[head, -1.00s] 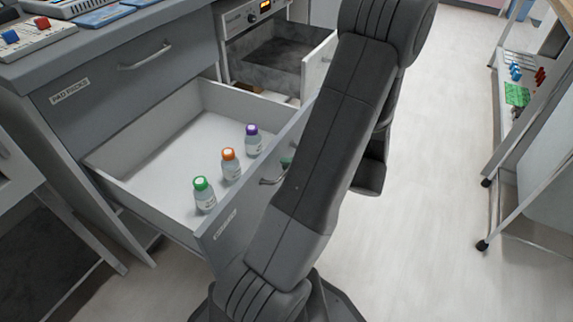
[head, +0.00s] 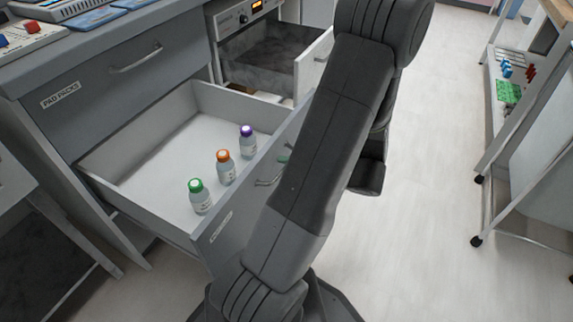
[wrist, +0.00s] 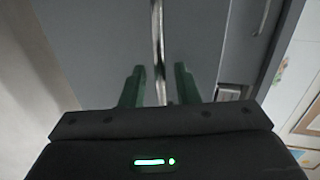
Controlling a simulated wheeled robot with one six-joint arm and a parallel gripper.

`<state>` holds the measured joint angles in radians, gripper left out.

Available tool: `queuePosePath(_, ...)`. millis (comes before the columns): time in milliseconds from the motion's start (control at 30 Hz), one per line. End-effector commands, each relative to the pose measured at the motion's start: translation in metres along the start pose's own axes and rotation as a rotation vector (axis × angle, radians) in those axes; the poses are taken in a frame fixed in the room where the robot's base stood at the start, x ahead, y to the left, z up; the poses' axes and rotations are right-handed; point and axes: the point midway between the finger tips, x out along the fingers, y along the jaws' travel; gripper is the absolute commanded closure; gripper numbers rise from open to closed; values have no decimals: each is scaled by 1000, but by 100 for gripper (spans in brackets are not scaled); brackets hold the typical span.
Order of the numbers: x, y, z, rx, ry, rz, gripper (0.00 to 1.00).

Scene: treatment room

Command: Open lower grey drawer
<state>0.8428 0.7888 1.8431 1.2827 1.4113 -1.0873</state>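The lower grey drawer (head: 225,240) stands pulled well out of its cabinet, showing its white inside. Bottles with a green cap (head: 200,198), an orange cap (head: 226,168) and a purple cap (head: 247,143) stand upright in it, near its front. The bar handle (wrist: 158,45) runs between the two green fingers of my gripper (wrist: 159,88) in the wrist view. The fingers are apart, with a visible gap on each side of the bar. In the head view my arm hides most of my gripper and part of the drawer front.
A closed upper drawer (head: 115,100) labelled "PAD PACKS" sits above, under a worktop with devices. A neighbouring unit (head: 265,45) has another open drawer behind my arm. A wheeled trolley (head: 490,165) stands on the right. The floor between it and my arm is clear.

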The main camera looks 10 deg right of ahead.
Motion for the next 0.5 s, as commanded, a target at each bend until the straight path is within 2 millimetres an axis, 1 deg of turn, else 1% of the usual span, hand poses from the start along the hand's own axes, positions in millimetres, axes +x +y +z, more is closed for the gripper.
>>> queuePosePath(300,-66,-3,-1,0,7,0,72)
queuePosePath(500,-104,-2,0,1,5,0,72)
